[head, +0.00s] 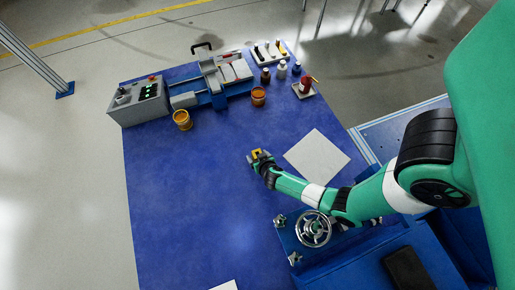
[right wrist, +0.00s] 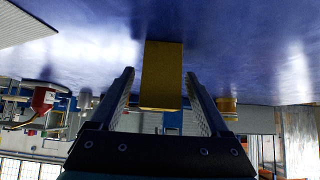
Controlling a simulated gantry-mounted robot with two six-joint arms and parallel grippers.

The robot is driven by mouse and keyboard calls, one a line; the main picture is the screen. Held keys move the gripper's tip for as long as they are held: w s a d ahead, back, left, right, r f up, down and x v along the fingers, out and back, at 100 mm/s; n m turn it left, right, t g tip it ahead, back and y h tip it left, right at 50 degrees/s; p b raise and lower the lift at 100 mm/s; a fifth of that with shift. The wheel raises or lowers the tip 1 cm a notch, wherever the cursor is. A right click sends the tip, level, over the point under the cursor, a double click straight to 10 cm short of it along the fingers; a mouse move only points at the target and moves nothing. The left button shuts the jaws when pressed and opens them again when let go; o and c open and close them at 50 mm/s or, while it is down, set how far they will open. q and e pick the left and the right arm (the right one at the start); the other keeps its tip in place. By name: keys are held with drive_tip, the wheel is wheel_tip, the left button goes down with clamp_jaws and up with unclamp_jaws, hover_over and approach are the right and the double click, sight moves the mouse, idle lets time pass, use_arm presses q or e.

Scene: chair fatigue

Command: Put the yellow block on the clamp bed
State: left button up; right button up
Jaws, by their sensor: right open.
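The yellow block (head: 257,153) is on the blue table near its middle, at my right gripper (head: 254,158). In the right wrist view the yellow block (right wrist: 162,75) stands between the two open fingers (right wrist: 162,95), with a gap on each side. The fingers are not closed on it. The clamp bed (head: 213,97) belongs to the grey and blue clamp machine at the back of the table, well away from the block. My left gripper is in neither view.
A grey control box (head: 138,101) stands at the back left. Two orange-brown pots (head: 182,120) (head: 258,96) stand before the machine. Small bottles (head: 282,70) and a red container (head: 304,86) are at the back right. A white sheet (head: 317,157) lies right of the block. The table's left-middle is clear.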

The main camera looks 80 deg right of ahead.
drive_tip(key=shift+r, duration=0.15)
drive_tip(key=p+v, duration=0.8)
drive_tip(key=v, duration=0.4)
